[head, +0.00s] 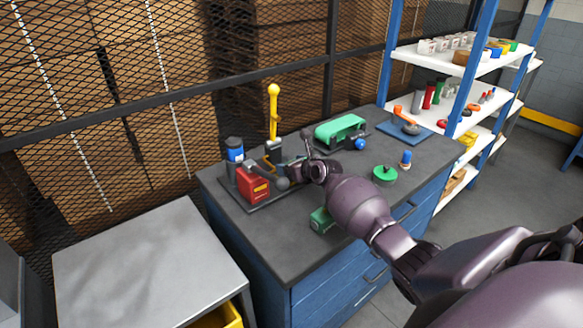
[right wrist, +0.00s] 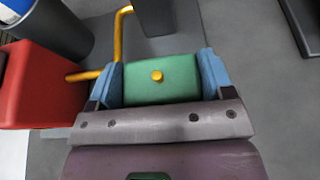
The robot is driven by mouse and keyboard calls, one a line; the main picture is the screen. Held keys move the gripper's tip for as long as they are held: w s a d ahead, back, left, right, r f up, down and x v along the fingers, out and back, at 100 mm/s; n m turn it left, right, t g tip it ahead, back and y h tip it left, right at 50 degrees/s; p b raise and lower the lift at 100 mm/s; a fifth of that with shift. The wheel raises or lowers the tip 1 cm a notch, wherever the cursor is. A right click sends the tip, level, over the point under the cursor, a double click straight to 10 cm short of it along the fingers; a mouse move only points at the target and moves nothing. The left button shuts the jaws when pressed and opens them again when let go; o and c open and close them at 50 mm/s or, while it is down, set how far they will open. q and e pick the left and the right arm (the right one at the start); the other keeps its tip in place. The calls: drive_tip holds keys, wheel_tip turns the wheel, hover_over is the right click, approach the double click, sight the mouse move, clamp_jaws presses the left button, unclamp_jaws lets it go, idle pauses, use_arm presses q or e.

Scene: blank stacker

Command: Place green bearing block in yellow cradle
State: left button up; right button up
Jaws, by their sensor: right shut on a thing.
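In the right wrist view, a green block (right wrist: 135,82) with a small yellow knob on top sits between the blue fingers of my right gripper (right wrist: 160,74). The gripper is shut on it. Bent yellow bars (right wrist: 118,38), seemingly part of the yellow cradle, are just beyond and left of the block; I cannot tell whether they touch. In the head view, my right gripper (head: 302,172) is over the fixture's right side, and its wrist hides the held block. A yellow bracket (head: 268,163) shows beside it. My left gripper is not in view.
The fixture's dark plate (head: 262,205) carries a red box (head: 252,184) and a blue-topped cylinder (head: 235,150). A yellow lever (head: 273,110) stands behind. Another green block (head: 321,220), a green round part (head: 384,174) and a green machine (head: 340,130) share the bench.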

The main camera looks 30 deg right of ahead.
drive_tip(key=shift+r, duration=0.2)
drive_tip(key=shift+f, duration=0.15)
drive_tip(key=o, duration=1.3)
drive_tip(key=shift+f, duration=0.1)
drive_tip(key=shift+o, duration=0.2)
drive_tip(key=shift+s+r, duration=0.2)
drive_tip(key=p+v, duration=0.3)
drive_tip(key=v, duration=0.8)
drive_tip(key=shift+s, duration=0.3)
drive_tip(key=shift+r, duration=0.1)
